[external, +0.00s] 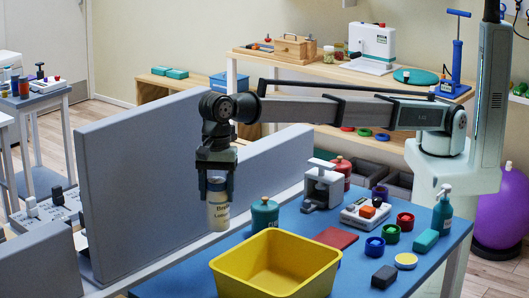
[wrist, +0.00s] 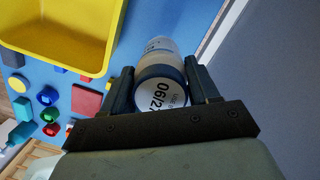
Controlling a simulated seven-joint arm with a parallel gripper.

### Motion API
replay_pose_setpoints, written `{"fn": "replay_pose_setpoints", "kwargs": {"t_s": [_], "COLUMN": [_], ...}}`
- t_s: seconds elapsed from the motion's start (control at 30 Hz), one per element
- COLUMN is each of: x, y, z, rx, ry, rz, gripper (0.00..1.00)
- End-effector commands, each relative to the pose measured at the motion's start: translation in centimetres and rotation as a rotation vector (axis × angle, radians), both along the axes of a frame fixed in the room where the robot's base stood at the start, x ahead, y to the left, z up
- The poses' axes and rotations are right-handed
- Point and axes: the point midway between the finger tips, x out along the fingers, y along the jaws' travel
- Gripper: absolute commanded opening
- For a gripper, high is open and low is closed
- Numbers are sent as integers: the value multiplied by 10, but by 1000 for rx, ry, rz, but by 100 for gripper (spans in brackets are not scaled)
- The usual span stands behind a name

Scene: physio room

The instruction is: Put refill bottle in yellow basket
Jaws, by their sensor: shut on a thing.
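The refill bottle (external: 217,212) is pale cream with a printed label and hangs below my gripper (external: 216,182). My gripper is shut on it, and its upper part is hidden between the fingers. In the wrist view the bottle (wrist: 162,88) sits between both fingers of my gripper (wrist: 163,86), and a white round end marked "06/27" faces the camera. The yellow basket (external: 240,277) stands on the blue table, right of the bottle and nearer the external camera. Its inside looks empty there. The basket (wrist: 62,30) is at upper left in the wrist view.
A green jar (external: 265,215) stands just behind the basket. A red jar (external: 341,170), a white press-like device (external: 323,185), a teal pump bottle (external: 442,211) and several small blocks and pots occupy the table's right and back. Grey upright panels (external: 150,170) border the table's left side.

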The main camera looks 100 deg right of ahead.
Motion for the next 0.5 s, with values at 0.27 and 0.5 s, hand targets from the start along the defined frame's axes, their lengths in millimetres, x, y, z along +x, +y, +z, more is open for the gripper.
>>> {"fn": "replay_pose_setpoints", "kwargs": {"t_s": [0.27, 0.5], "x": [-6, -47], "y": [6, 40], "z": [42, 40], "rx": [0, 0], "ry": [1, 0], "rz": [11, 83], "gripper": [20, 20]}}
